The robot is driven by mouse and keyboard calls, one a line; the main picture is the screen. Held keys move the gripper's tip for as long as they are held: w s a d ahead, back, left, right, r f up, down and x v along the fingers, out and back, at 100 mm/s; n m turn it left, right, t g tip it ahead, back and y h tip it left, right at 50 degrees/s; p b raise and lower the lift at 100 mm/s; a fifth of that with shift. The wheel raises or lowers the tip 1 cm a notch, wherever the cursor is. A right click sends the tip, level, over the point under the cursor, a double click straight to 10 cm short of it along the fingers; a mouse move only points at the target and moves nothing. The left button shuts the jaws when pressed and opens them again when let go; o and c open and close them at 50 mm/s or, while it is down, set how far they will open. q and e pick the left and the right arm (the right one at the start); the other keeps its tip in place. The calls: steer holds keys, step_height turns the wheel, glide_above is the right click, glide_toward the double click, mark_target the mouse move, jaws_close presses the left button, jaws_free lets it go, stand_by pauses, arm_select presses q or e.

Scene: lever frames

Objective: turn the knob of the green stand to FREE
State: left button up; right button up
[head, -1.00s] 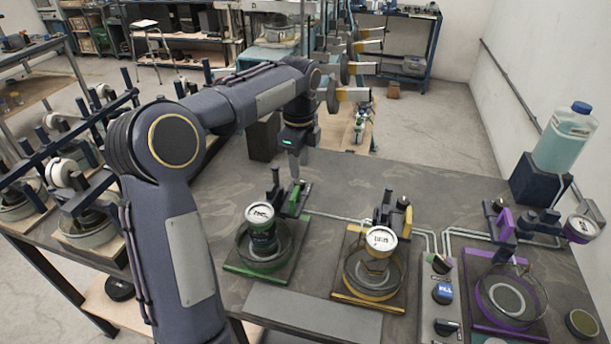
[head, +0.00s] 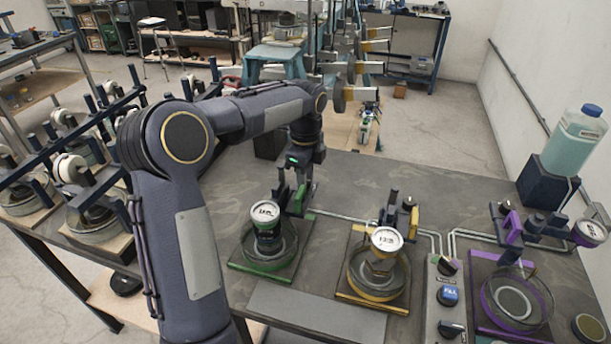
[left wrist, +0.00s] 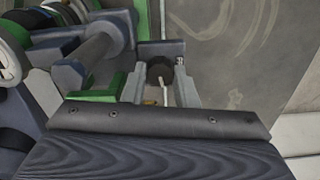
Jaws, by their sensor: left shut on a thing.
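The green stand (head: 252,270) is on the near table, left of the yellow stand. It has a green-edged base, a glass dish, a round gauge (head: 265,211) and a dark and green post behind. My left gripper (head: 302,180) reaches down from above to the back of this stand. In the left wrist view, a dark knob (left wrist: 160,68) with a pale pointer below it sits between the two grey fingers, and the gripper is shut on it. The FREE mark cannot be read. In the head view the knob is hidden by the gripper. My right gripper is not in view.
The yellow stand (head: 350,291) and the purple stand (head: 484,324) stand to the right. A panel of dials (head: 447,295) lies between them. Thin pipes run along the table. A bottle (head: 574,142) stands at the back right. The tabletop behind the stands is mostly clear.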

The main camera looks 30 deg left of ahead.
arm_select(q)
steer(key=shift+n, duration=0.3)
steer(key=shift+r+n+p, duration=0.1)
steer(key=shift+n+p, duration=0.45)
steer(key=shift+n, duration=0.35)
steer(key=n+p, duration=0.1)
steer(key=n, duration=0.3)
steer(key=shift+n, duration=0.3)
steer(key=n, duration=0.4)
steer(key=shift+p, duration=0.4)
steer(key=shift+n, duration=1.9)
steer(key=o, duration=0.7)
